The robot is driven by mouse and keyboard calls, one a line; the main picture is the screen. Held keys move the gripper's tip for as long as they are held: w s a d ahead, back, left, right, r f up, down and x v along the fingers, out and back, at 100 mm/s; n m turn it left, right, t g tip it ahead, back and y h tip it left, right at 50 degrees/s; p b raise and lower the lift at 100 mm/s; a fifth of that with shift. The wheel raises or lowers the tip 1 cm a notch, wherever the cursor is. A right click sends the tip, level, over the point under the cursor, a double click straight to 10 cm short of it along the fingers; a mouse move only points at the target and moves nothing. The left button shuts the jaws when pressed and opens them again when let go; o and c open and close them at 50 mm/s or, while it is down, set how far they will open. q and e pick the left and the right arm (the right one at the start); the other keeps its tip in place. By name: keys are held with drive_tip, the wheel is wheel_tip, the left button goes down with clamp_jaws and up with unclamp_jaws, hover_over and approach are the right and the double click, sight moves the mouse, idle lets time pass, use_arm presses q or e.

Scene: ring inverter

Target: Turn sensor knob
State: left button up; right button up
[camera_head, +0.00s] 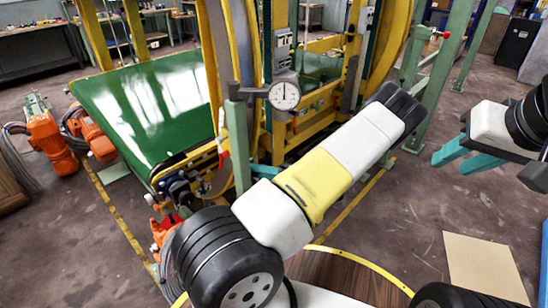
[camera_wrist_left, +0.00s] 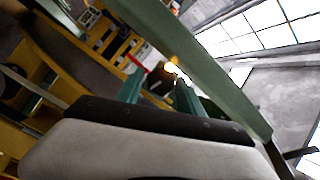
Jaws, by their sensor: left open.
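A small dark sensor-like part with a red piece (camera_wrist_left: 153,74) shows between and beyond the fingertips in the left wrist view, beside a green beam (camera_wrist_left: 205,55). A bright light glows on it; I cannot tell its knob apart or whether a finger touches it. My left gripper (camera_wrist_left: 160,80) is open with its two teal fingers apart. A small red part (camera_head: 441,35) sits on a green post in the head view, above my left wrist. My right gripper (camera_head: 451,166) is open and empty at the right.
A round dial gauge (camera_head: 284,95) is fixed to the yellow machine frame (camera_head: 300,125). A green conveyor belt (camera_head: 150,98) and orange motors (camera_head: 50,142) are at the left.

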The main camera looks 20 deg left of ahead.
use_arm(q)
drive_tip(key=shift+a, duration=0.35)
clamp_jaws()
drive_tip(key=m+g+y, duration=0.1)
drive_tip(key=m, duration=0.1)
drive_tip(key=shift+f+m+y, duration=0.1)
drive_tip(key=shift+m+y, duration=0.2)
drive_tip(key=shift+m+g+y, duration=0.4)
drive_tip(key=shift+m+y, duration=0.6)
drive_tip(key=shift+m, duration=0.5)
